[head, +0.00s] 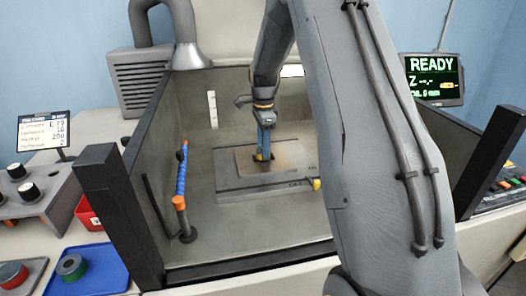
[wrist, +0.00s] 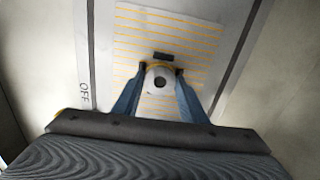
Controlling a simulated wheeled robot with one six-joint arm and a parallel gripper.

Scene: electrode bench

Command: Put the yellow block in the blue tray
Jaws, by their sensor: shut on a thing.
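My gripper (head: 263,156) reaches down inside the walled bench bay, and its blue fingers are closed on the yellow block (wrist: 160,77). In the wrist view my gripper (wrist: 160,85) has the block between its fingertips. The block shows a pale round top with a dark hole and a yellow edge. It is at the striped pad (wrist: 130,30); I cannot tell whether it touches the pad. In the head view the block is mostly hidden by the fingers. The blue tray (head: 108,258) lies outside the bay at the lower left and holds a green round piece (head: 71,267).
A dark bay wall and post (head: 105,205) stand between the bay and the blue tray. A red bin (head: 88,213) and a grey tray with a red piece (head: 14,275) are near the blue tray.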

